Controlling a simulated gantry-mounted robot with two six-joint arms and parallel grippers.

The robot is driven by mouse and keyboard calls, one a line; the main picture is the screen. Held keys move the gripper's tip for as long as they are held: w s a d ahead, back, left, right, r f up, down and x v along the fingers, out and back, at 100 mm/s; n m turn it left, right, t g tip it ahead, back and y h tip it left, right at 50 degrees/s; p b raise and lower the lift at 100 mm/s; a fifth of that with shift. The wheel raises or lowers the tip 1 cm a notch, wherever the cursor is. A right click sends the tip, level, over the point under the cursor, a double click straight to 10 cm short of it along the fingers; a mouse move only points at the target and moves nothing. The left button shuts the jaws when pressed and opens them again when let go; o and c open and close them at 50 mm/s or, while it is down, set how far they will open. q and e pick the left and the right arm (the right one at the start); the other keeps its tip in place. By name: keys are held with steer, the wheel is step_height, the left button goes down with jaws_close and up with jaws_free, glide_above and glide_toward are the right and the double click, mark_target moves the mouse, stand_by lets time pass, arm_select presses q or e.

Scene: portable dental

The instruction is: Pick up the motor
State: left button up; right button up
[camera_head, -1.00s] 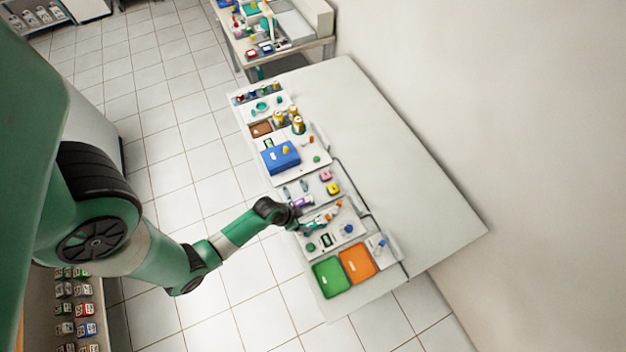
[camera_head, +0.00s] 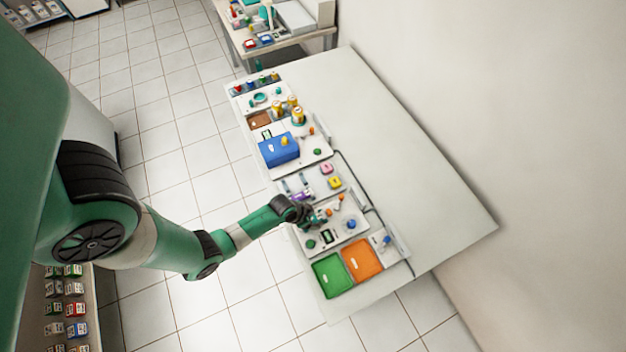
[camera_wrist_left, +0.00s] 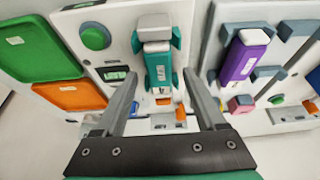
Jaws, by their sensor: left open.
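My left gripper (camera_wrist_left: 159,76) is open, its two dark fingers apart with nothing shut between them. Just beyond the fingertips, a teal and white device (camera_wrist_left: 158,62) stands on a white panel, roughly in line with the gap. A purple and white device (camera_wrist_left: 245,58) sits to its right in grey holders. I cannot tell for sure which is the motor. In the head view my left gripper (camera_head: 309,222) is over the near part of the table panels, partly hiding the teal device. The purple device (camera_head: 300,196) shows just above the gripper. My right gripper is not in view.
Green (camera_head: 332,275) and orange (camera_head: 362,259) trays lie at the table's near end. A blue box (camera_head: 279,150) and yellow-topped containers (camera_head: 298,116) stand farther along. A dark cable (camera_head: 349,171) runs beside the panels. The table's right side (camera_head: 420,190) is clear.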

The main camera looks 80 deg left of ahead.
arm_select(q)
steer(key=shift+f, duration=0.25)
stand_by(0.4)
jaws_close()
